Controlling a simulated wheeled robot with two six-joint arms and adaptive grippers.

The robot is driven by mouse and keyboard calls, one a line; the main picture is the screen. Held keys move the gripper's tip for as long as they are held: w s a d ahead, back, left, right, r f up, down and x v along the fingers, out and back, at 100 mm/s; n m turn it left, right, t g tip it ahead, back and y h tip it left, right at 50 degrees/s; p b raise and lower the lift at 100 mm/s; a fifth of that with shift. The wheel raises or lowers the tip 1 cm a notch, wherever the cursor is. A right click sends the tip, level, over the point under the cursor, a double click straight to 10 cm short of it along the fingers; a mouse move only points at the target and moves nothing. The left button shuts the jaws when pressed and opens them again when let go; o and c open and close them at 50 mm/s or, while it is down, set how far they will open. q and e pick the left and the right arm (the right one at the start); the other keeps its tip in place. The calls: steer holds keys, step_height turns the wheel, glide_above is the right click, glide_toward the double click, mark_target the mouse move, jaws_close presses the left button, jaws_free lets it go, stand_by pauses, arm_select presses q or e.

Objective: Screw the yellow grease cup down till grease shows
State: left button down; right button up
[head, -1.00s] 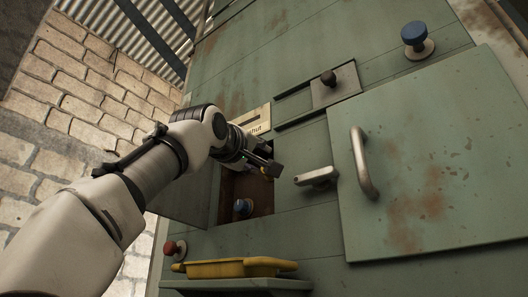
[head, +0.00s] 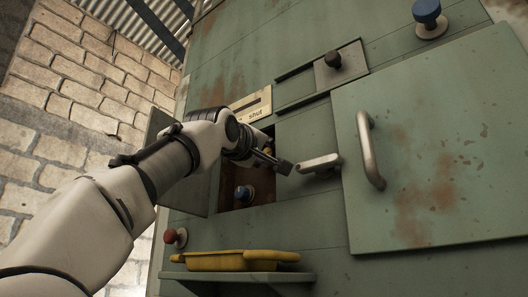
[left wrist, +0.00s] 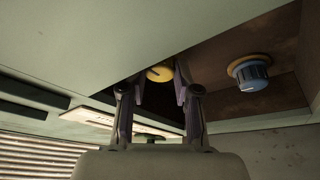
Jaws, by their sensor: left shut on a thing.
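The yellow grease cup (left wrist: 158,74) shows in the left wrist view as a round yellow knob with a dark line on it, between my fingertips. In the head view only a bit of yellow (head: 267,150) shows beside the fingers, the rest being hidden. My left gripper (head: 278,162) reaches into the open recess in the green machine and is shut on the cup; its two fingers also show in the left wrist view (left wrist: 158,80). I see no grease in either view. My right gripper is not in view.
A blue knob (head: 243,194) sits low in the recess, near my gripper. A grey lever (head: 318,164) and a panel with a bar handle (head: 370,150) are to the right. A yellow tray (head: 232,262) rests on a shelf below, near a red knob (head: 171,236).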

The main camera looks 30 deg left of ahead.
arm_select(q)
steer(key=shift+r+m, duration=0.15)
steer(key=shift+m, duration=0.25)
steer(key=m+t+h+b, duration=0.1)
steer(key=m+h, duration=0.1)
steer(key=m, duration=0.2)
steer(key=shift+a+m, duration=0.15)
steer(key=shift+m, duration=0.15)
steer(key=m+h, duration=0.2)
steer(key=m, duration=0.1)
steer(key=shift+m+t, duration=0.3)
steer(key=shift+m, duration=0.1)
steer(key=m+h, duration=0.2)
steer(key=m, duration=0.2)
steer(key=shift+w+a, duration=0.1)
steer(key=m+h, duration=0.1)
steer(key=m, duration=0.2)
steer(key=m+g+h+p, duration=0.1)
steer(key=m, duration=0.2)
steer(key=shift+h, duration=0.4)
steer(key=m, duration=0.2)
steer(key=m+g+h+p, duration=0.1)
steer(key=m, duration=0.1)
steer(key=shift+a+h+p, duration=0.1)
steer(key=shift+h+p, duration=0.2)
steer(key=shift+w+m+g+p, duration=0.1)
steer(key=shift+m+g+p, duration=0.25)
steer(key=shift+m, duration=0.85)
steer(key=shift+h, duration=0.3)
